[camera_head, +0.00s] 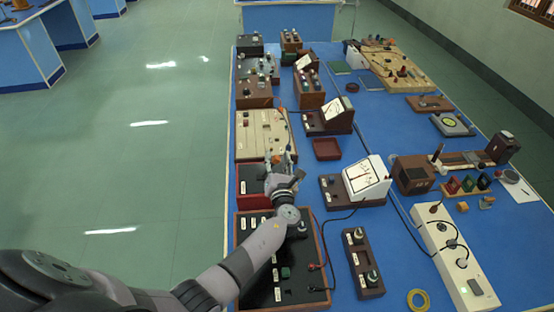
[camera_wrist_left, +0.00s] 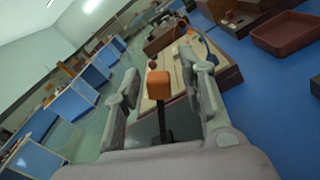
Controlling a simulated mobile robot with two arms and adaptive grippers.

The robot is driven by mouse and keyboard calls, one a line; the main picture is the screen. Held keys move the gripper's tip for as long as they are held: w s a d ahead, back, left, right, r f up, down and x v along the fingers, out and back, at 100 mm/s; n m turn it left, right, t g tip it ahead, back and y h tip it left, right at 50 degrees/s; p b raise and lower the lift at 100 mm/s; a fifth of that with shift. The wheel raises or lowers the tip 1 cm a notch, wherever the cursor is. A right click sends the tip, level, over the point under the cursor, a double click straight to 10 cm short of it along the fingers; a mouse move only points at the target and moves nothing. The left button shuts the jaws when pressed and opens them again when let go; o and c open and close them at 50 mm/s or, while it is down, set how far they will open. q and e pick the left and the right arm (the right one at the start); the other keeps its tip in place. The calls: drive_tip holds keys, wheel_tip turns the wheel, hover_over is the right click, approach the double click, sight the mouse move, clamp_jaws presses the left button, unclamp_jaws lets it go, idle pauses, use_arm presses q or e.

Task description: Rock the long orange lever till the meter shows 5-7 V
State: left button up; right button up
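An orange block-shaped lever knob (camera_wrist_left: 158,85) on a dark upright stem stands between the fingers of my left gripper (camera_wrist_left: 163,95) in the left wrist view. The fingers are spread, with a gap visible on both sides of the knob. In the head view my left gripper (camera_head: 284,164) is over the black-topped box with red sides (camera_head: 252,186), and a bit of orange, seemingly the knob, shows beside the fingers. A meter with a white sloped face (camera_head: 367,175) stands to the right; its reading is too small to tell. My right gripper is out of view.
A beige panel board (camera_head: 258,147) lies just beyond the gripper. A second meter (camera_head: 338,112) and a brown tray (camera_head: 327,149) are to its right. A wood-framed black panel (camera_head: 258,297) lies under my left arm. Cables cross the blue table near the meters.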

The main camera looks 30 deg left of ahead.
use_arm(q)
drive_tip(key=shift+s+a+r, duration=0.1)
drive_tip(key=v, duration=1.2)
idle(1.7)
